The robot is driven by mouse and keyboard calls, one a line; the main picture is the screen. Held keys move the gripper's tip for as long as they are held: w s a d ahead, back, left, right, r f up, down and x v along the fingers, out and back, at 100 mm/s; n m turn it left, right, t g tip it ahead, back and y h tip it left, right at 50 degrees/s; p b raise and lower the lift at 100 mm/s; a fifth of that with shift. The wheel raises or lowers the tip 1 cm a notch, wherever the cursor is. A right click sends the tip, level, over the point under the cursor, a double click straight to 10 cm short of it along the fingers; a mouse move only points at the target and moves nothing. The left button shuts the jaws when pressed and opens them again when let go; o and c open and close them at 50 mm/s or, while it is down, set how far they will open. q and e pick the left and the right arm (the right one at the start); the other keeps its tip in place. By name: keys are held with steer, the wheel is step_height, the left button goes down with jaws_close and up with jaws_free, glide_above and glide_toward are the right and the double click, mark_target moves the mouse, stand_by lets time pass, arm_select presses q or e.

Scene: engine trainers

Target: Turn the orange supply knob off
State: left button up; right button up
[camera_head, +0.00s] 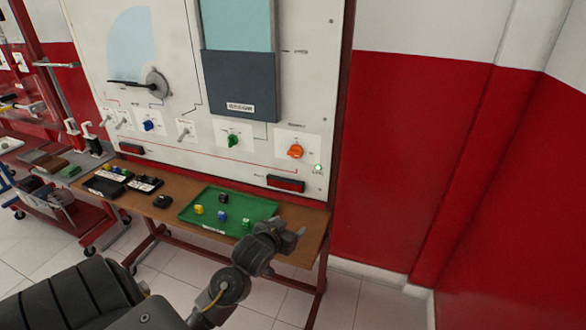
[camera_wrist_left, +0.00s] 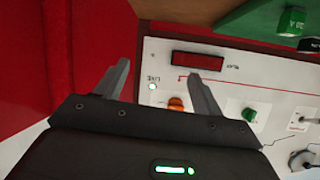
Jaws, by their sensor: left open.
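The orange supply knob (camera_head: 295,151) sits on a white plate at the lower right of the trainer panel (camera_head: 260,170). A small green lamp (camera_head: 318,168) glows beside it. My left gripper (camera_head: 299,236) is over the right end of the shelf, below the knob and apart from it. In the left wrist view the gripper (camera_wrist_left: 160,85) is open and empty, and the orange knob (camera_wrist_left: 176,104) shows beyond and between its fingers, partly hidden by the gripper body. My right gripper is not in view.
A green tray (camera_head: 185,215) with several small coloured blocks lies on the brown shelf (camera_head: 316,222). A green knob (camera_head: 232,140), a blue knob (camera_head: 148,126) and toggle levers are left of the orange knob. A dark red display (camera_head: 286,184) is below it. Red wall stands at right.

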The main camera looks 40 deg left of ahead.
mark_target(294, 154)
arm_select(q)
steer(key=w+a+r+n+t+y, duration=0.1)
steer(key=w+a+r+t, duration=0.1)
steer(key=w+a+r, duration=0.3)
steer(key=w+a+r+n+t+y, duration=0.1)
steer(key=w+a+r+t+y, duration=0.1)
steer(key=a+r, duration=0.35)
steer(key=x, duration=0.3)
steer(key=d+p+x, duration=0.1)
steer(key=x, duration=0.2)
steer(key=d+r+x, duration=0.1)
steer(key=x, duration=0.3)
steer(key=shift+w, duration=0.4)
steer(key=shift+c, duration=1.1)
steer(key=c, duration=0.8)
